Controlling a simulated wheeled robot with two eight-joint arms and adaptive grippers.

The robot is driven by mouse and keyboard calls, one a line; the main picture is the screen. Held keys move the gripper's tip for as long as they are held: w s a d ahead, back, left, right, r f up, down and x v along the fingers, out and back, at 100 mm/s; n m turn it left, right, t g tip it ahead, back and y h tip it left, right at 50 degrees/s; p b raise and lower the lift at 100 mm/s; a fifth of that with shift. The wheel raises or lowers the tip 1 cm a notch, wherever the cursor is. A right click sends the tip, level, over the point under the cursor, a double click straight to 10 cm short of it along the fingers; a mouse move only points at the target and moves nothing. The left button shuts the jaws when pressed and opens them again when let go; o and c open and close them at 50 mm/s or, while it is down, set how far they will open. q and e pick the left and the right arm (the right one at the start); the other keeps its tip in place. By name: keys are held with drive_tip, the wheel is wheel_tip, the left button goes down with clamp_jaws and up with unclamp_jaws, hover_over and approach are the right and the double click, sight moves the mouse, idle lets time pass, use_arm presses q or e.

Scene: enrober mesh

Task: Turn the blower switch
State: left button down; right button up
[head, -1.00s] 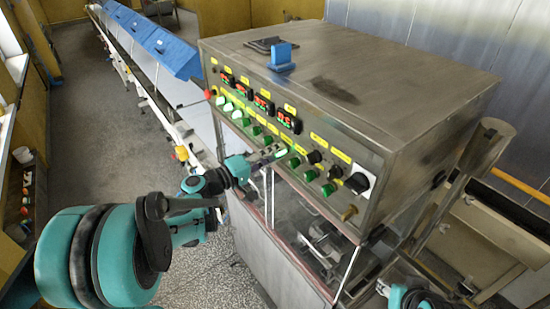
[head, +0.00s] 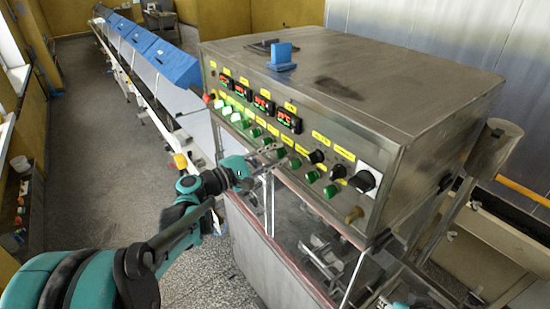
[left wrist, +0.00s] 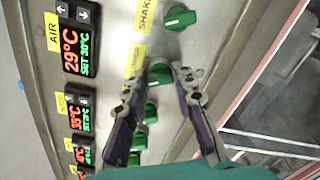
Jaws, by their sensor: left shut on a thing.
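The blower switch is a green knob (left wrist: 160,74) on the steel control panel (head: 392,172), beside a partly hidden yellow label (left wrist: 133,62) whose visible letters end in "OWER". My left gripper (head: 281,156) is at the panel's row of green knobs. In the left wrist view my left gripper (left wrist: 166,78) has its two dark fingers on either side of this knob, shut on it. The fingers hide part of the knob, so its exact angle is hard to read. My right gripper is not in view.
Another green knob (left wrist: 180,17) labelled "SHAKE" sits close beside the fingers. Several more green knobs and red displays (head: 289,119) line the panel. A black dial (head: 362,181) is at the right end. A blue block (head: 282,57) stands on top of the machine.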

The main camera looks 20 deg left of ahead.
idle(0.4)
use_arm(q)
drive_tip(key=c, duration=1.2)
unclamp_jaws()
drive_tip(key=v, duration=1.2)
drive_tip(key=shift+a, duration=0.1)
